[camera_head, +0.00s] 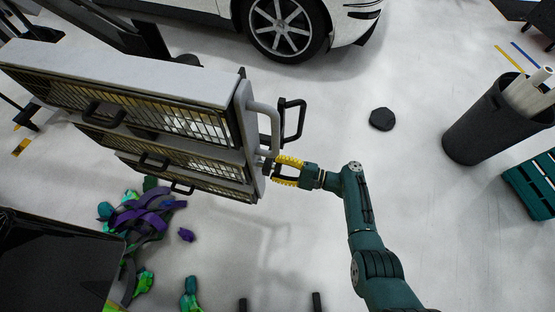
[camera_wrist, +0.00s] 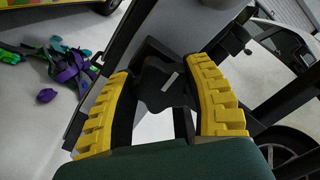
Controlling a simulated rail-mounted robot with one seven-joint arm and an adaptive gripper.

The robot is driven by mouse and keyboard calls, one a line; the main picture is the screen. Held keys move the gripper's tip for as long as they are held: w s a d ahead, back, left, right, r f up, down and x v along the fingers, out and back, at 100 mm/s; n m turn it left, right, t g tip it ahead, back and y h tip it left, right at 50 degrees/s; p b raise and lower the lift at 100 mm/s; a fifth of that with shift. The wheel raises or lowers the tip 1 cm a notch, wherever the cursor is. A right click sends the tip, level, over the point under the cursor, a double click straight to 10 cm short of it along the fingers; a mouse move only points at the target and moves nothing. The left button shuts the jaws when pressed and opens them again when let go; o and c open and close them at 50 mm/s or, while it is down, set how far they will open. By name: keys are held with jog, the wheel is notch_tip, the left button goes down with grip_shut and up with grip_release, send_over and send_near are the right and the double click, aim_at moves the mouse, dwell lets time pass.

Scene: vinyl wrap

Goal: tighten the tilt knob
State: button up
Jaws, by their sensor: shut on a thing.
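The tilt knob (camera_wrist: 165,85) is a black lobed knob with a light mark on its face. In the wrist view it sits between the two yellow ribbed fingers of my gripper (camera_wrist: 163,92), which is shut on it. In the head view my gripper (camera_head: 279,168) reaches the right side of the lamp rack (camera_head: 150,84), beside its grey side frame. There the fingers mostly hide the knob. The rack has several caged lamp panels with black handles.
A white car (camera_head: 310,25) stands behind the rack. A dark bin (camera_head: 485,125) with rolls and a teal crate (camera_head: 535,185) are at the right. Purple and green scraps (camera_head: 145,215) lie at lower left. A black octagonal piece (camera_head: 382,119) lies on the open floor.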

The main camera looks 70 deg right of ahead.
jog(key=shift+r+m, duration=0.1)
jog(key=shift+m, duration=0.3)
jog(key=o, duration=1.2)
jog(key=s, duration=1.2)
jog(key=shift+d, duration=0.2)
